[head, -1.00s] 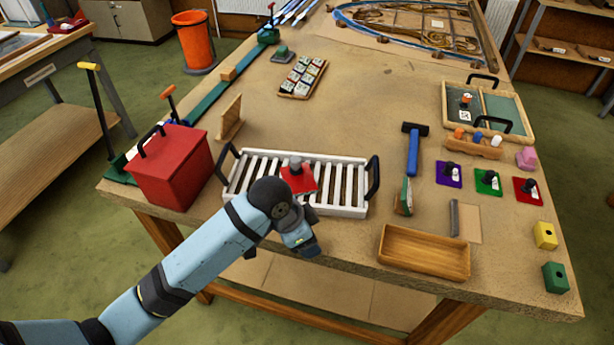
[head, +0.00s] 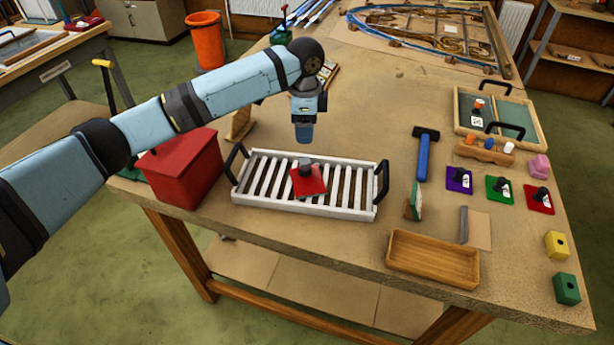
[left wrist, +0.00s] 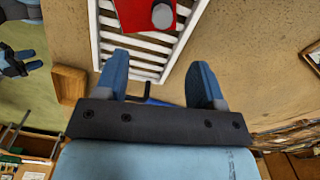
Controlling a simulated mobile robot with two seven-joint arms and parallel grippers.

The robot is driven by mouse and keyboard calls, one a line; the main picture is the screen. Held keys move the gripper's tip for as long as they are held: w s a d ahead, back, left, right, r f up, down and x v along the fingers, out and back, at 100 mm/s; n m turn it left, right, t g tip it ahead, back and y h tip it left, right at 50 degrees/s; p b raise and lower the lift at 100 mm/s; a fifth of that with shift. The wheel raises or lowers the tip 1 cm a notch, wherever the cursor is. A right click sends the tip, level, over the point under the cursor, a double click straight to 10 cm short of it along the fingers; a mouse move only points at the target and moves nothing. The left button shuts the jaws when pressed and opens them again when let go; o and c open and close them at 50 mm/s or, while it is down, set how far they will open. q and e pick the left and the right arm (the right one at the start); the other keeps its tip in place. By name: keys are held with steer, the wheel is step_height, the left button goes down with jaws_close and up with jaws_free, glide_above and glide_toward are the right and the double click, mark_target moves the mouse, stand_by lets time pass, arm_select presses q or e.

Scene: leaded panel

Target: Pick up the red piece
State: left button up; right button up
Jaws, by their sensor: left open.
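A red piece (head: 309,181), a flat plate with a grey knob, lies on the white slatted rack (head: 253,198). In the left wrist view the red piece (left wrist: 132,14) is at the top edge, partly cut off, beyond the fingertips. My left gripper (head: 304,138) hangs pointing down above the table, behind the rack and apart from the red piece. In the left wrist view its two blue fingers (left wrist: 160,75) are spread with nothing held between them. A second red piece (head: 539,199), with a black knob, lies at the right side of the table. My right gripper does not show in the head view.
A red box (head: 183,170) stands left of the rack, whose dark handles rise at both ends. A blue hammer (head: 423,155), purple piece (head: 458,180), green piece (head: 498,189) and empty wooden tray (head: 434,259) are to the right. Bare table lies between rack and hammer.

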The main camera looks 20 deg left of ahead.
mark_target(306, 161)
arm_select(q)
step_height(306, 161, down, 13)
steer(key=shift+w+r+p, duration=0.15)
steer(key=shift+r+p, duration=0.05)
steer(key=shift+p, duration=0.2)
steer(key=shift+c, duration=0.3)
steer(key=c, duration=0.9)
